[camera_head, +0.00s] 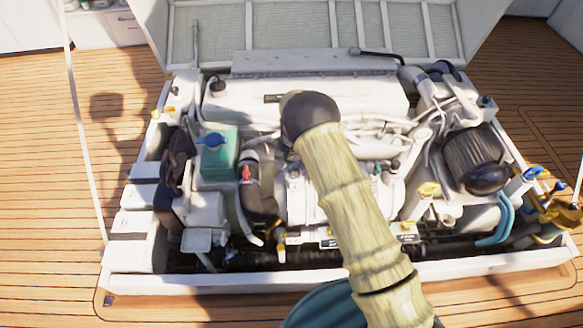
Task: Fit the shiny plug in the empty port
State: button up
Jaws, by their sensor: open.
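I cannot make out a shiny plug or an empty port with certainty; both may be too small or hidden. The white engine (305,95) sits in the open hatch and fills the middle of the view. My beige segmented arm reaches up from the bottom, right of centre, and ends in a dark rounded part over the engine's middle. It covers part of the engine's front. No gripper fingers show; they may be hidden behind that dark end.
A teal tank (220,160) with a blue cap stands left. The white hatch rim (440,272) runs along the front; the raised lid (300,32) stands behind. Wooden deck (40,190) surrounds it.

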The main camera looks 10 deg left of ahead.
jog(key=shift+d+f, duration=0.1)
jog(key=shift+d, duration=0.35)
notch_tip(320, 180, up, 18)
jog(key=p, duration=0.4)
jog(key=shift+a+f, duration=0.2)
jog(key=shift+a, duration=0.15)
dwell(0.4)
